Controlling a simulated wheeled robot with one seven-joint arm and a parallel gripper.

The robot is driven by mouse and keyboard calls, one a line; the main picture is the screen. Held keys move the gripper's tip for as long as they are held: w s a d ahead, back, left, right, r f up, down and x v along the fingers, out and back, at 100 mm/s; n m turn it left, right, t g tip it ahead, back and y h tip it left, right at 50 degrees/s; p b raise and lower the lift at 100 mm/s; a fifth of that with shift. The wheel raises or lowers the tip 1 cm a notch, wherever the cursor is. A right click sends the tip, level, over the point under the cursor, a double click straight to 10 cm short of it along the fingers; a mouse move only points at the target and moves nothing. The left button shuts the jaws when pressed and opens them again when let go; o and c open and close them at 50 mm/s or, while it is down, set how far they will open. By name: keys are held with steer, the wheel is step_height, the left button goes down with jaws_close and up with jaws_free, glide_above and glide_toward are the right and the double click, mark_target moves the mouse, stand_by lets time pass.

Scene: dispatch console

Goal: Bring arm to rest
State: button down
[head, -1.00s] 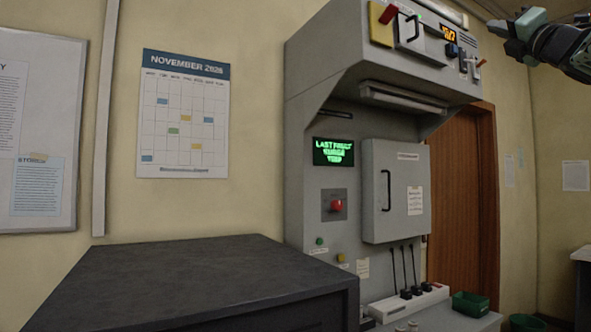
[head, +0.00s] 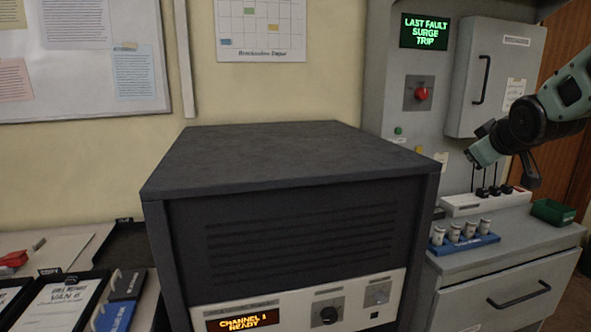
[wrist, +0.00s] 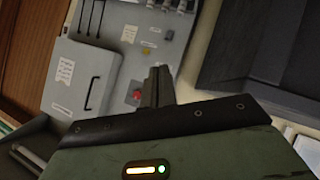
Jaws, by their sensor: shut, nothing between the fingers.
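The fingers look apart from the cabinet, though the exact gap is hard to tell.
A dark console box (head: 290,165) fills the middle foreground. A blue rack (head: 465,243) with several small white jars, a white power strip (head: 470,204) and a green bin (head: 553,212) stand on the counter below my gripper.

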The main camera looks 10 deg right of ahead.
steer(key=s+a+f+m+g+y, duration=0.35)
steer(key=s+a+f+g, duration=0.45)
steer(key=s+a+f, duration=1)
steer(key=s+a+r+n+g, duration=0.1)
steer(key=s+a+n+g, duration=0.2)
steer(key=s+a+n, duration=0.5)
steer(key=s+a+y, duration=0.1)
steer(key=s+a, duration=0.3)
steer(key=a, duration=0.5)
steer(key=shift+s, duration=0.3)
